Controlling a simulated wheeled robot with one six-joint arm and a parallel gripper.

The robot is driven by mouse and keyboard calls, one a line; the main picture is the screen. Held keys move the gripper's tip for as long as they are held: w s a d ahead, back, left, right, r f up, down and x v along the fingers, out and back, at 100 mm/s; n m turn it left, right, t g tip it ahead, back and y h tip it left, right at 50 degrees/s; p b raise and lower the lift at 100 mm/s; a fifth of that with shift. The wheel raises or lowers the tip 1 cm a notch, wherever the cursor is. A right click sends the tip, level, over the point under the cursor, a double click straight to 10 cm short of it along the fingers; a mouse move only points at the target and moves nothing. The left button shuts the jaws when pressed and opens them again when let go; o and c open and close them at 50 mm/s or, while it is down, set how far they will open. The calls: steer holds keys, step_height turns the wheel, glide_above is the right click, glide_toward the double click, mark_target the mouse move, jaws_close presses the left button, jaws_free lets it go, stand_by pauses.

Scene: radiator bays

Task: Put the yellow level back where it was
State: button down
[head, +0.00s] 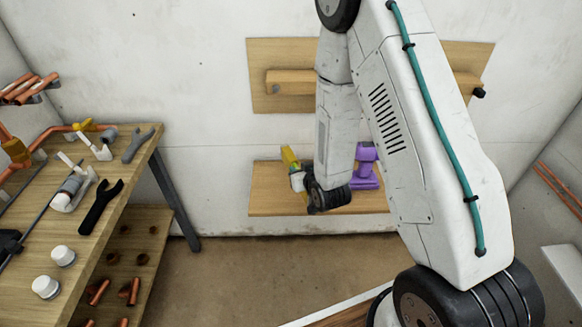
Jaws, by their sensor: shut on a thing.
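The yellow level (289,157) shows in the head view as a short, tilted yellow piece at the left part of the lower wooden board (265,197). My gripper (298,181) is at its lower end, shut on the level. The dark wrist joint of my arm and the arm links hide much of the gripper and part of the level. I cannot tell whether the level touches the board.
A purple tool (366,168) is on the lower board, just right of my arm. An upper wooden board (262,58) with a rail is on the wall. A workbench (52,222) with tools and copper pipes stands at left. Floor between is clear.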

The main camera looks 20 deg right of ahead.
steer(key=shift+n+y, duration=0.3)
steer(key=w+f, duration=0.1)
steer(key=w+a+f, duration=0.1)
steer(key=w+f, duration=0.1)
steer(key=shift+a+f, duration=0.25)
steer(key=shift+f, duration=3.35)
steer(key=shift+f, duration=0.65)
steer(key=c, duration=1.1)
jaws_free()
steer(key=shift+o, duration=0.2)
